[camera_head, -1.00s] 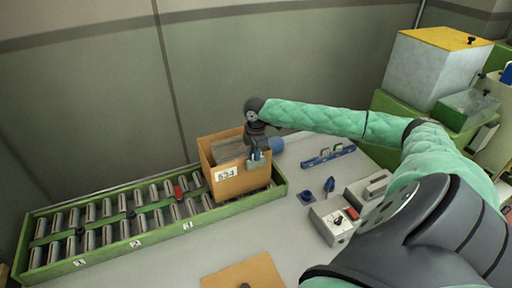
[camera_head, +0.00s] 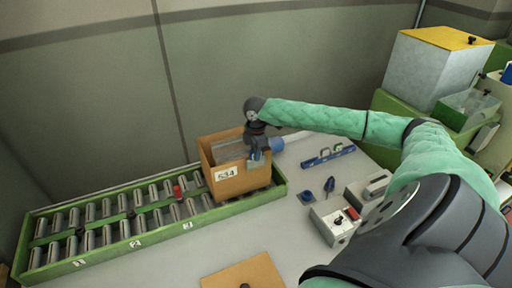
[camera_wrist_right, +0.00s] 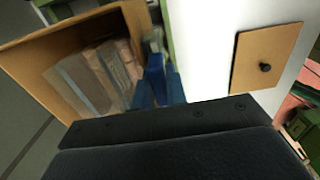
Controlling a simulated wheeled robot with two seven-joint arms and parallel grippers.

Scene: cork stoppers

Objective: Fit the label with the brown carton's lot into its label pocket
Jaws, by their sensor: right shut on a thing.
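The open brown carton (camera_head: 240,180) sits at the right end of the roller conveyor, with a white "534" plate (camera_head: 226,173) on its front. My right gripper (camera_head: 257,153) is at the carton's front right upper edge, pointing down. In the right wrist view its blue fingers (camera_wrist_right: 158,84) are close together beside the carton's wall (camera_wrist_right: 62,42). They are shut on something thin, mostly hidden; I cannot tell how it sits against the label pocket. The pocket is not clearly visible behind the fingers. My left gripper is not in view.
The green-framed conveyor (camera_head: 150,232) carries numbered marks and a red piece (camera_head: 178,191). A grey control box (camera_head: 335,222) and a brown board (camera_head: 245,272) lie nearer. Bare table lies between them.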

